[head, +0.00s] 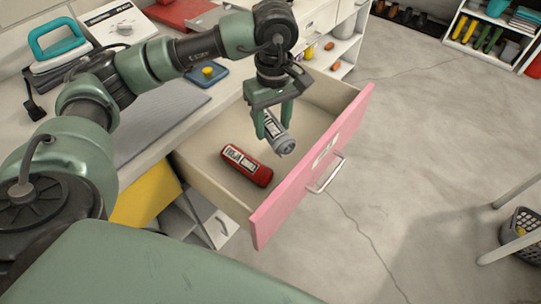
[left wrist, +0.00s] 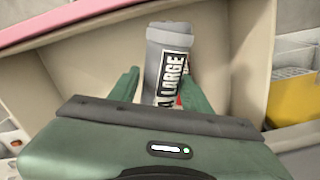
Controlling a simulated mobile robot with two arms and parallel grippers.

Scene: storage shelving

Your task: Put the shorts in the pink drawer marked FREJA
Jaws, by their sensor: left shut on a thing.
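The pink-fronted drawer (head: 275,208) is pulled open in the head view, with a pale label and a metal handle on its front. The label's text is too small to read. My left gripper (head: 274,124) is over the open drawer, shut on a grey roll (head: 284,144), which looks like the rolled-up shorts. In the left wrist view the grey roll (left wrist: 168,42) sits between the fingers, its label ending in "LARGE". A red roll (head: 247,166) with a white label lies on the drawer floor, left of and below the grey one. My right gripper is out of view.
The worktop holds a teal-handled item (head: 57,38), a white box (head: 118,24) and a grey mat (head: 165,125). A yellow drawer front (head: 148,194) is below left. Open floor (head: 420,130) lies to the right, with a basket (head: 522,235) at the far right.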

